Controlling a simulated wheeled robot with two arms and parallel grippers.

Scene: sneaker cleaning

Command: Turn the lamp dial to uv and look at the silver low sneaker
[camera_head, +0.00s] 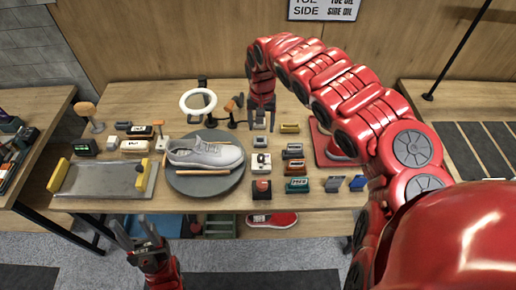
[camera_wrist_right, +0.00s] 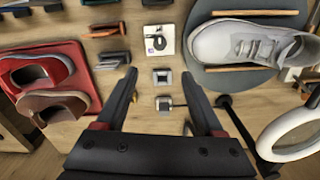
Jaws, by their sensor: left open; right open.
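The silver-grey low sneaker (camera_head: 208,153) lies on a dark round turntable (camera_head: 190,187), between two wooden sticks. It also shows in the right wrist view (camera_wrist_right: 240,42). The white ring lamp (camera_head: 184,103) stands behind it; its ring shows at the right in the wrist view (camera_wrist_right: 268,151). A white box with a dark knob (camera_head: 261,163), likely the lamp dial, sits right of the turntable; its setting is too small to read (camera_wrist_right: 160,40). My right gripper (camera_head: 262,122) is open and empty, above small grey blocks (camera_wrist_right: 162,76). My left gripper (camera_head: 133,228) is open below the table's front edge.
Several small boxes and brushes (camera_head: 297,167) stand close together right of the turntable. A red tray (camera_head: 322,150) with a shoe lies further right. A grey tray with yellow ends (camera_head: 105,180) is at the left. A red sneaker (camera_head: 272,219) is under the table.

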